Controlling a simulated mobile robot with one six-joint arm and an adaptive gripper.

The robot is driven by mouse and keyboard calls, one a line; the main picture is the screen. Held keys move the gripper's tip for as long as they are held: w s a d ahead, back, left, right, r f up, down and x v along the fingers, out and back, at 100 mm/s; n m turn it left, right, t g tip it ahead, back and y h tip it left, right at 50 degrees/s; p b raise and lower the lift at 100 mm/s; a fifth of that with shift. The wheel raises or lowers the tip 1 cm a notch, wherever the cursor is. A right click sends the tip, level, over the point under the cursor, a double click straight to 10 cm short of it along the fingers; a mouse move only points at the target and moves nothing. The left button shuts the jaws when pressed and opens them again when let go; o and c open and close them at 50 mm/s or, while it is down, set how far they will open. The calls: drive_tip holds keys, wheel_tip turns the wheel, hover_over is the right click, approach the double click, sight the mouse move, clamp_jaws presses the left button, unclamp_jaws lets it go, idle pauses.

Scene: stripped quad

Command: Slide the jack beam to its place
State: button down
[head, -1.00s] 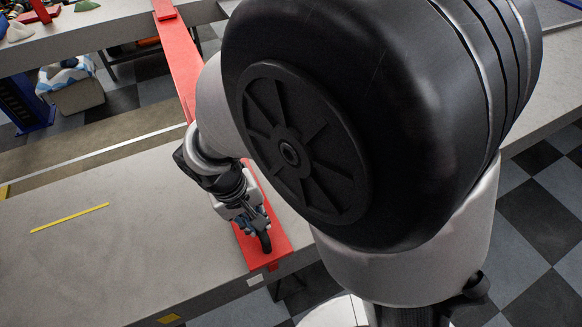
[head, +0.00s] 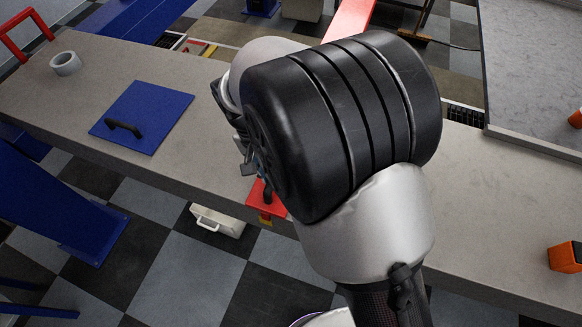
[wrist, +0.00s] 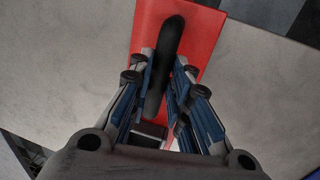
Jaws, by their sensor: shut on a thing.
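The jack beam is a long red bar. In the head view its near end (head: 257,197) reaches the front edge of the grey counter, and a far stretch (head: 350,20) shows beyond the counter at the top. My arm hides the middle. In the wrist view the red end plate (wrist: 205,35) carries a black upright handle (wrist: 168,45). My gripper (wrist: 165,70) is shut on this handle, one finger on each side. In the head view my gripper (head: 257,178) is mostly hidden behind my arm.
An orange block (head: 566,256) stands at right. A white case (head: 217,221) is on the checkered floor under the counter edge.

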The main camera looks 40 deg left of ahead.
drive_tip(key=shift+s+a, duration=0.1)
drive_tip(key=shift+a, duration=0.2)
drive_tip(key=c, duration=1.5)
unclamp_jaws()
drive_tip(key=shift+r, duration=0.1)
drive_tip(key=r, duration=0.4)
drive_tip(key=a+r, duration=0.1)
drive_tip(key=r, duration=0.2)
drive_tip(key=a+r, duration=0.1)
drive_tip(key=r, duration=0.3)
drive_tip(key=shift+s+a+r, duration=0.1)
drive_tip(key=shift+s+r, duration=0.2)
drive_tip(key=shift+s, duration=0.05)
drive_tip(key=shift+w, duration=0.1)
